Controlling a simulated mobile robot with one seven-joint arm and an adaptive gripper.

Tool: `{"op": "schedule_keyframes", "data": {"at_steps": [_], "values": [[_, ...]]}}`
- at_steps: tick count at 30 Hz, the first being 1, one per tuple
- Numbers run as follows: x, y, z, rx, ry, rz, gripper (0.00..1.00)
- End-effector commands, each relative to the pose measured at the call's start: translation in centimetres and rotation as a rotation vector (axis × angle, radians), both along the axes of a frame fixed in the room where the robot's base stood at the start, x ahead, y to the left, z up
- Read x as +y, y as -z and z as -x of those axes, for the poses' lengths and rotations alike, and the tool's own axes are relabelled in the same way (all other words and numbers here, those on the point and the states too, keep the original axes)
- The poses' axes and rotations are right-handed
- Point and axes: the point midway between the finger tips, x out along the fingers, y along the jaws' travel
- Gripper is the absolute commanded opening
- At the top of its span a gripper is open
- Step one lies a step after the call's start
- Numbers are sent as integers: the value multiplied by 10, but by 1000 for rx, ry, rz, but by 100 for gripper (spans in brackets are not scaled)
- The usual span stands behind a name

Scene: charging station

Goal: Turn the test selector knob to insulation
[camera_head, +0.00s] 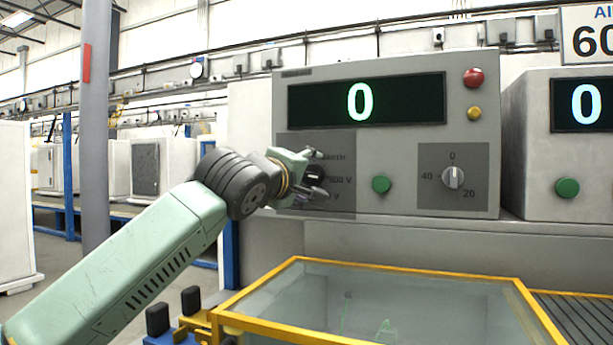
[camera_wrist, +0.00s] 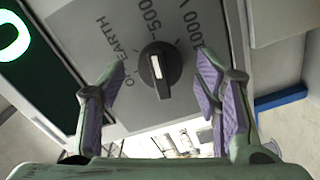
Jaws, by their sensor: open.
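The test selector knob (camera_wrist: 158,68) is black and round with a white pointer mark, on a dark grey panel of the tester. It also shows partly behind my gripper in the head view (camera_head: 315,174). Its mark lines up roughly with the "500" label. "EARTH" and "1000 V" labels sit to either side in the wrist view, with another label starting with "O" partly hidden. No label reading "insulation" is visible. The fingers look apart from the knob; depth is hard to judge.
Right of the knob are a green button (camera_head: 381,185) and a second selector (camera_head: 453,177) marked 0, 20 and 40. A red button (camera_head: 473,78) and yellow button (camera_head: 474,113) sit above. A yellow-framed glass case (camera_head: 400,277) stands below in front. A second tester (camera_head: 567,150) is at right.

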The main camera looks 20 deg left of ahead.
Motion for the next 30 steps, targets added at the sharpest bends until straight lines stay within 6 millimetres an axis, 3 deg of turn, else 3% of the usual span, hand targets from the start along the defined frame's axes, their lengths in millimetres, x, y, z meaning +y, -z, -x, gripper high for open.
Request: {"op": "schedule_keyframes", "data": {"at_steps": [5, 18, 24, 30], "values": [[2, 0, 18, -1, -2, 0, 57], [4, 0, 104, -2, -1, 1, 57], [4, 0, 119, 0, 0, 0, 57], [4, 0, 120, 0, 0, -1, 57]]}}
